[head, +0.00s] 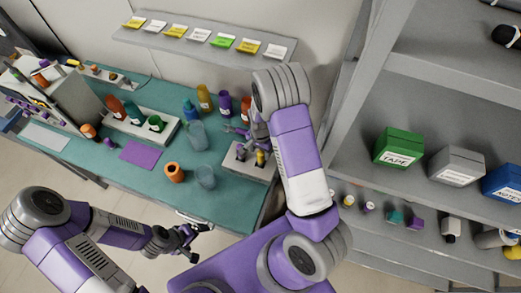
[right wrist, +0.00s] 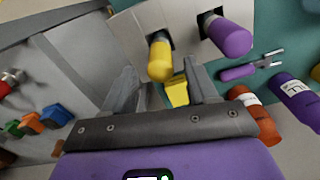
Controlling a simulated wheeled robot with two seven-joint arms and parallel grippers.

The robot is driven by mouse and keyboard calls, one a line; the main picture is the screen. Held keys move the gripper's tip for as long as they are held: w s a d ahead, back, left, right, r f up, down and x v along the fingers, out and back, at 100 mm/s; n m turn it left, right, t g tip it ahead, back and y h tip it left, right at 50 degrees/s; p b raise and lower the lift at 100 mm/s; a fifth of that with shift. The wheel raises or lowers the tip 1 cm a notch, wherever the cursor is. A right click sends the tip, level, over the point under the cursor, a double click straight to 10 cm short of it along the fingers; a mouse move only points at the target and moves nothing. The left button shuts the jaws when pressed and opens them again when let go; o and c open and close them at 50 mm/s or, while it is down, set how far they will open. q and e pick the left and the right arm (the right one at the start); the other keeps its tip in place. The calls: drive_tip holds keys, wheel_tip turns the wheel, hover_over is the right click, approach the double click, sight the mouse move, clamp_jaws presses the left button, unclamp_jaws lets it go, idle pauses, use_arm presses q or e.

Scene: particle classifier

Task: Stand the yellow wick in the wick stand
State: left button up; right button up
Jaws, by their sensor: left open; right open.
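The yellow wick (right wrist: 160,56) stands in a square hole of the grey wick stand (right wrist: 126,24) in the right wrist view. In the head view the wick (head: 260,158) shows at the stand (head: 236,168), on the right part of the bench. A purple wick (right wrist: 230,37) sits in the neighbouring hole. My right gripper (right wrist: 164,92) is open, its fingers apart close to the yellow wick and not closed on it. A small yellow block-like piece (right wrist: 177,92) shows between the fingers; I cannot tell what it is. My left gripper (head: 186,240) is open and empty before the bench's front edge.
On the teal bench (head: 120,180) stand a beaker (head: 205,177), an orange jar (head: 174,172) and several bottles. A shelf of cards (head: 190,40) hangs behind. A rack with boxes (head: 398,148) stands at right. A purple forked tool (right wrist: 250,68) lies beside the stand.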

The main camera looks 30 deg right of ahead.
wheel_tip(320, 180, up, 12)
drive_tip(key=shift+p, duration=0.35)
drive_tip(key=shift+f, duration=0.1)
wheel_tip(320, 180, down, 13)
drive_tip(key=shift+r+b, duration=0.15)
drive_tip(key=shift+b, duration=0.45)
wheel_tip(320, 180, up, 3)
drive_tip(key=shift+w+f, duration=0.1)
drive_tip(key=shift+w, duration=0.05)
drive_tip(key=shift+r, duration=0.7)
